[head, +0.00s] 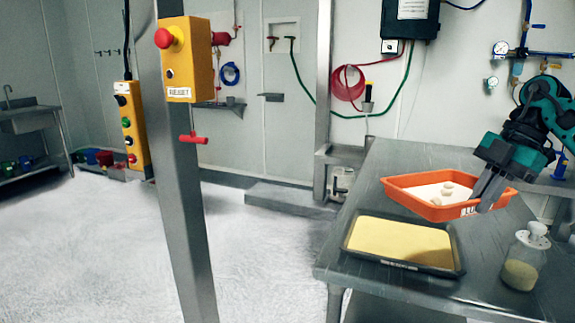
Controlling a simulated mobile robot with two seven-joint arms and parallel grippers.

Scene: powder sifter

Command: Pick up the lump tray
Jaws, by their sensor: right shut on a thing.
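The lump tray (407,198) is a shallow orange tray with a white floor and a white label on its front wall. It holds a few pale lumps. It is on or just above the back part of the steel table; I cannot tell if it touches the table. My right gripper (481,205) reaches down from the upper right and is shut on the tray's right front edge, beside the label, which its fingers partly cover. My left gripper does not show.
A dark baking tray (457,262) of yellow powder lies on the steel table (345,255) in front of the orange tray. A glass jar (521,262) stands at the right. A steel post (185,220) with a yellow button box (187,62) rises at left centre.

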